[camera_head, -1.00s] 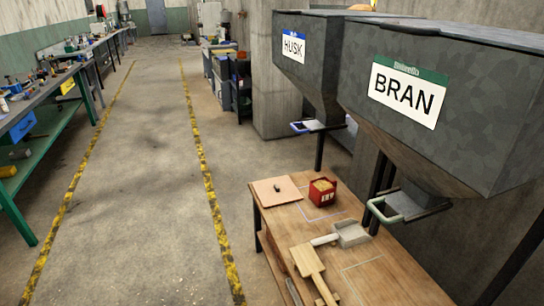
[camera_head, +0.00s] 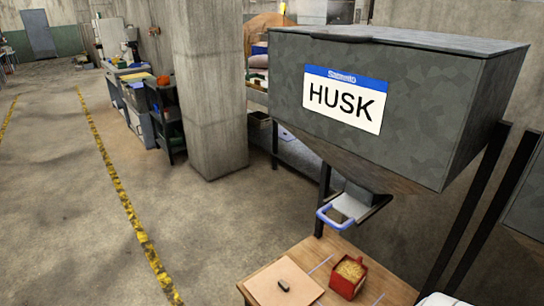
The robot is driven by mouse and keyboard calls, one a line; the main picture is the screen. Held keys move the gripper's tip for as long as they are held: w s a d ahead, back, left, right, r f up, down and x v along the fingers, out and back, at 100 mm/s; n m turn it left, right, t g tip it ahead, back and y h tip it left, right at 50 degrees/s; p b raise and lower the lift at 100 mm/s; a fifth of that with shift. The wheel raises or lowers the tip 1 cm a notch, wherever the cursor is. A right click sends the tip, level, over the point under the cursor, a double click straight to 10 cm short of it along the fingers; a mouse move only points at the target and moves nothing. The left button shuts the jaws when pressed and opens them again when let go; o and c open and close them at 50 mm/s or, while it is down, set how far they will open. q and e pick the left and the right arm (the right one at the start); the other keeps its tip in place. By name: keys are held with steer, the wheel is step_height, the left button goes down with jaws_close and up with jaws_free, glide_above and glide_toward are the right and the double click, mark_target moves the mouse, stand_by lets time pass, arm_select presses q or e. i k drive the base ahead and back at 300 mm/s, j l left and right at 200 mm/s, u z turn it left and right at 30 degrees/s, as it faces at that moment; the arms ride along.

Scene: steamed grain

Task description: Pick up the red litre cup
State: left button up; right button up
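The red litre cup (camera_head: 348,283) stands upright on the wooden table (camera_head: 311,250) at the bottom of the head view, right of centre. Its top is open and it holds a tan, grainy fill (camera_head: 351,269).
A grey hopper marked HUSK (camera_head: 345,107), with a blue-handled slide (camera_head: 340,212), hangs above and behind the cup. A pale board (camera_head: 283,283) with a small dark object lies left of the cup. A concrete pillar (camera_head: 213,90) stands behind; the floor at left is clear.

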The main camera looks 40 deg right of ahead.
mark_target(348, 277)
steer(key=i+j, duration=0.1)
steer(key=i, duration=2.05)
steer(key=i+z, duration=0.1)
steer(key=z, duration=0.7)
steer(key=i+z, duration=0.15)
steer(key=z, duration=0.25)
steer(key=j+z, duration=0.1)
steer(key=z, duration=0.3)
steer(key=i+j+z, duration=0.1)
steer(key=z, duration=2.15)
